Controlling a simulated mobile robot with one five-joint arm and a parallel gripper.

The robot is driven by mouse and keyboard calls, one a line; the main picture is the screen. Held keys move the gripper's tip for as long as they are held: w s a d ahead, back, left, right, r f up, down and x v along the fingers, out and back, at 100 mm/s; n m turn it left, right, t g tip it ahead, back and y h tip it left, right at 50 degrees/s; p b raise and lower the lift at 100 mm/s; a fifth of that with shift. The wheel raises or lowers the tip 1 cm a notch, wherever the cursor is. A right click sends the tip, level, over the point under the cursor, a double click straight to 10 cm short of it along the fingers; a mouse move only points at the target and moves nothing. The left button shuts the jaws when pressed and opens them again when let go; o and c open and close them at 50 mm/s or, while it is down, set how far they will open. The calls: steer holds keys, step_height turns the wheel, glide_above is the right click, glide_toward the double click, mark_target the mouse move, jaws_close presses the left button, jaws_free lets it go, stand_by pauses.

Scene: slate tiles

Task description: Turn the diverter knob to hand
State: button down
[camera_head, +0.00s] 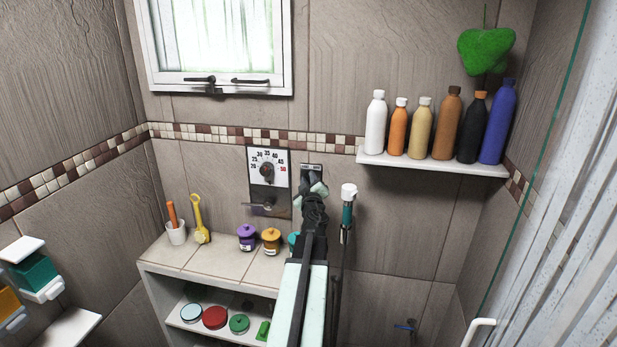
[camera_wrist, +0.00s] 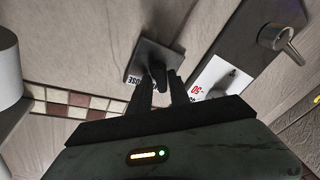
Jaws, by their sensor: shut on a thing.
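The diverter's small dark plate (camera_head: 311,170) is on the tiled wall, right of the thermostat panel.
The thermostat panel (camera_head: 267,155) with a numbered dial and a lever (camera_head: 260,205) is close on the left. A bottle shelf (camera_head: 430,164) is further right. A ledge (camera_head: 222,255) with jars is below left.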

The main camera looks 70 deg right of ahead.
steer(key=shift+s+d, duration=0.1)
steer(key=shift+s, duration=0.15)
